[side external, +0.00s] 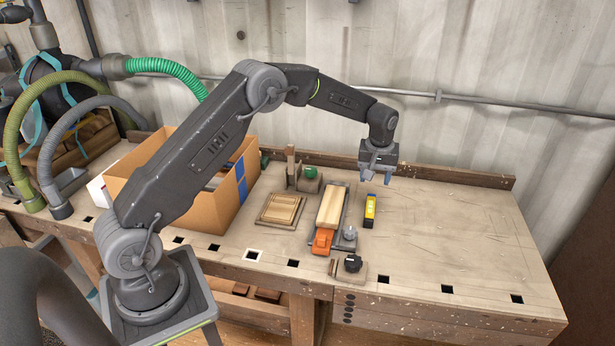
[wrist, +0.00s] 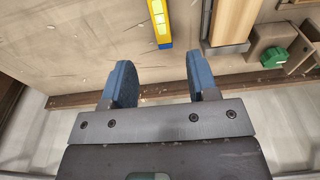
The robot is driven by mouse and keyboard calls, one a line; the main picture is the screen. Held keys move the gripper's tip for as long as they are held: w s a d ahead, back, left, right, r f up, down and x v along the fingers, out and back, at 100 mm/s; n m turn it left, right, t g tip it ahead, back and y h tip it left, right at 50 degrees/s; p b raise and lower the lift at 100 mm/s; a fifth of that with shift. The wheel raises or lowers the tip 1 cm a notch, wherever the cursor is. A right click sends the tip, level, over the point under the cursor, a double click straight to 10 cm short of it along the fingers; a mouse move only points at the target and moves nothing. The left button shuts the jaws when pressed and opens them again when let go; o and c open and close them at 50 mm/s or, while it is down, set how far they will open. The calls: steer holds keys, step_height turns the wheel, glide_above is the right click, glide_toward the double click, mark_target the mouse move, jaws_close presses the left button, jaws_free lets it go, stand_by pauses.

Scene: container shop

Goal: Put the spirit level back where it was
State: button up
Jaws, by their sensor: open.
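The spirit level (side external: 370,211) is a short yellow and black bar lying on the workbench, just right of a clamped wooden block. It also shows in the wrist view (wrist: 158,22) at the top, partly cut off by the frame edge. My gripper (side external: 375,178) is above the bench near its back edge, behind the level and apart from it. In the wrist view, the two blue fingers (wrist: 156,80) are spread wide with nothing between them.
A pale wooden block (side external: 333,205) sits in a holder with an orange part (side external: 322,241). A small wooden panel (side external: 281,210) and a cardboard box (side external: 238,190) lie further left. A black knob (side external: 353,263) is near the front edge. The bench's right side is clear.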

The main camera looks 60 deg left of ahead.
steer(key=s+d+r+m+t, duration=0.1)
steer(key=s+d+r+m, duration=0.15)
steer(key=s+r, duration=0.65)
steer(key=s+d+r+m+t, duration=0.15)
steer(key=s+d+r, duration=0.25)
steer(key=s+r, duration=0.45)
steer(key=s+d+m+t, duration=0.1)
steer(key=s+m, duration=0.1)
steer(key=s, duration=0.7)
steer(key=s+d+r+m+t+h, duration=0.1)
steer(key=s+d+m, duration=0.1)
steer(key=s, duration=0.8)
steer(key=shift+s+d+r+m, duration=0.25)
steer(key=shift+d+m, duration=0.05)
steer(key=shift+m, duration=0.2)
